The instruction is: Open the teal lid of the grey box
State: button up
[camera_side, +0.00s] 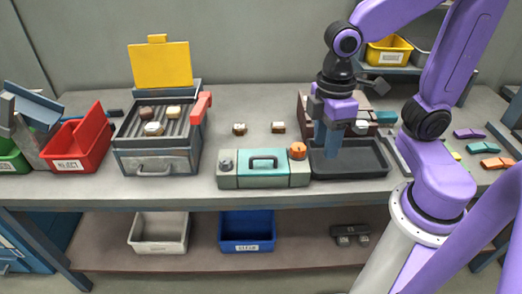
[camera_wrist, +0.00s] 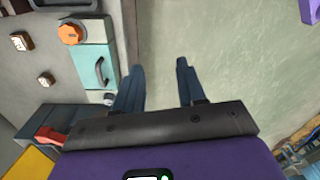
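The grey box (camera_side: 226,182) stands near the front edge of the bench. Its teal lid (camera_side: 283,170) lies flat and closed, with a dark bar handle (camera_side: 264,160) on it. An orange knob (camera_side: 298,150) sits at its right end and a dark grey knob (camera_side: 226,164) at its left. In the wrist view the teal lid (camera_wrist: 93,62) lies left of the fingers, beside the orange knob (camera_wrist: 71,33). My gripper (camera_side: 332,150) hangs right of the box, in front of the black tray from the side camera. In the wrist view my gripper (camera_wrist: 157,80) is open and empty, clear of the handle.
The black tray (camera_side: 350,172) stands close to the box's right end. Left of the box is a grey case (camera_side: 155,160) with a raised yellow lid (camera_side: 160,65) and a red handle (camera_side: 201,107). Two small blocks (camera_side: 239,128) lie behind the box. A red bin (camera_side: 80,140) stands farther left.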

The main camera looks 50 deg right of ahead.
jog(key=w+d+r+m+g+y, duration=0.1)
jog(key=w+d+m, duration=0.25)
jog(key=w, duration=1.85)
jog(key=shift+n, duration=0.45)
jog(key=f, duration=0.5)
jog(key=s+a+f, duration=0.1)
jog(key=f, duration=0.5)
jog(key=s+f, duration=0.1)
jog(key=f, duration=0.4)
jog(key=shift+s+a+f, duration=0.2)
jog(key=shift+a+f, duration=0.1)
jog(key=shift+f, duration=0.1)
jog(key=shift+c, duration=0.3)
grip_shut()
